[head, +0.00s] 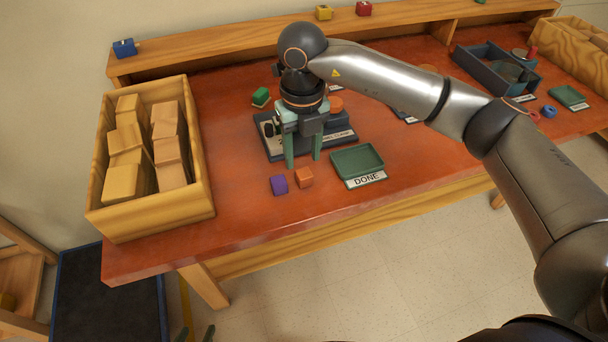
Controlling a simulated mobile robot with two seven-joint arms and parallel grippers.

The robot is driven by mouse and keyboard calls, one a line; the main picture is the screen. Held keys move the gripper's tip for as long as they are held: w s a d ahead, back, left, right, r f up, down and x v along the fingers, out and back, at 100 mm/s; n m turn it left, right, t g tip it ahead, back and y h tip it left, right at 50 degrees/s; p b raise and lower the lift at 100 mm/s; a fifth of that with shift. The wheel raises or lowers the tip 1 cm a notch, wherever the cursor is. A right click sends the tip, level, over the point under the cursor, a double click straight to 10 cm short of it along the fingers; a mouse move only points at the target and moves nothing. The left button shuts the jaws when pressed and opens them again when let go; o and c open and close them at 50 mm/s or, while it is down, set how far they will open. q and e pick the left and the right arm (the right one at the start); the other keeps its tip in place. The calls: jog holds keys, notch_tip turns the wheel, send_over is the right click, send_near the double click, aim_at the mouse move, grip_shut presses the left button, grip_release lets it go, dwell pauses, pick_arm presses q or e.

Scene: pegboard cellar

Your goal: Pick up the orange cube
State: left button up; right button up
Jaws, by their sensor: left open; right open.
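The orange cube (304,177) sits on the red-brown bench top near its front edge, just right of a purple cube (279,185). My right gripper (303,158) reaches in from the right and points down with its green fingers apart. It shows just behind and above the orange cube, with nothing between the fingers. The exact gap to the cube is hard to tell. My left gripper (196,334) shows only as green fingertips at the bottom edge, spread apart, low in front of the bench.
A green DONE tray (357,160) lies right of the cubes. A dark labelled fixture (268,148) stands behind the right gripper. A wooden crate (205,208) of blocks fills the left end. Bench top left of the purple cube is clear.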

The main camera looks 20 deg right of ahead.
aim_at(304, 173)
notch_tip(304, 173, down, 5)
jog(key=shift+d+r, duration=0.1)
jog(key=shift+d, duration=0.05)
grip_shut()
dwell(0.4)
